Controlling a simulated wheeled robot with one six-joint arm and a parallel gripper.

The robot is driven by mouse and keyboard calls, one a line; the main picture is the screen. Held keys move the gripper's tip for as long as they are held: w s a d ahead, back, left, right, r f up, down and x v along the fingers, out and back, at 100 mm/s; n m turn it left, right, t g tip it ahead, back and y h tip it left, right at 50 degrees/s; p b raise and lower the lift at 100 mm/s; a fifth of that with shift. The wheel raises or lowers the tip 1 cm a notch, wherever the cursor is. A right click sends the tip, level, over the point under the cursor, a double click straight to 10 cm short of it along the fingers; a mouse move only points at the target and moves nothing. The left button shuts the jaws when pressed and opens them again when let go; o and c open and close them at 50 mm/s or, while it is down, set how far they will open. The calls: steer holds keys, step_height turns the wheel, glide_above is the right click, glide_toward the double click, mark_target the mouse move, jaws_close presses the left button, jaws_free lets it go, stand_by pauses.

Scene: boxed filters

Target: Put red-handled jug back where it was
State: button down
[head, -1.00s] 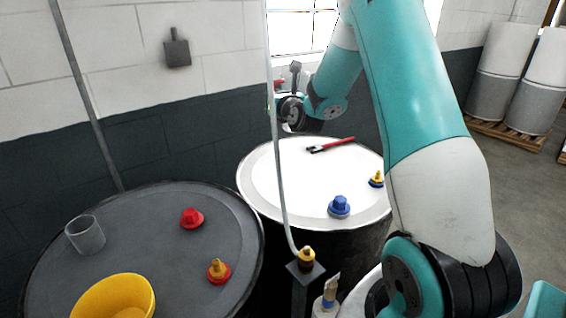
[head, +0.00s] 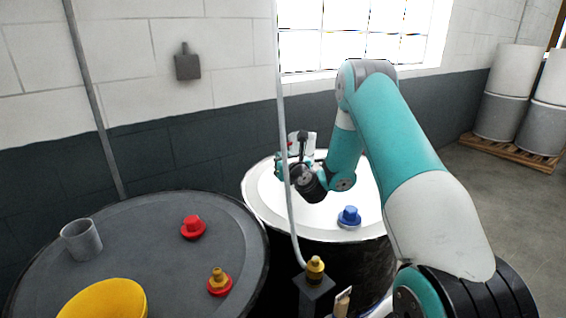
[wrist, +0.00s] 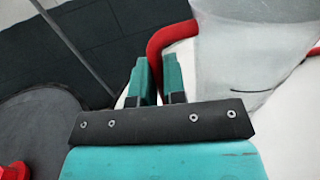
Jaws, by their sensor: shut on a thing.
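The red-handled jug (wrist: 240,45) is a translucent whitish vessel at the upper right of the wrist view. Its red handle (wrist: 170,36) curves down between the two teal fingers of my gripper (wrist: 158,84), which is shut on it. In the head view my gripper (head: 288,168) is over the back left part of the white-topped drum (head: 262,195). The jug is small and mostly hidden there behind my wrist. Whether its base touches the drum top cannot be told.
A blue knob (head: 349,216) stands on the white drum. The dark drum (head: 140,235) at left holds a grey cup (head: 82,239), two red-based knobs and a yellow bowl (head: 104,300). A thin upright pipe (head: 288,200) passes in front of my gripper.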

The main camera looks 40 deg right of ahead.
steer(key=shift+r, duration=0.1)
steer(key=c, duration=1.2)
jaws_free()
steer(key=shift+f, duration=0.2)
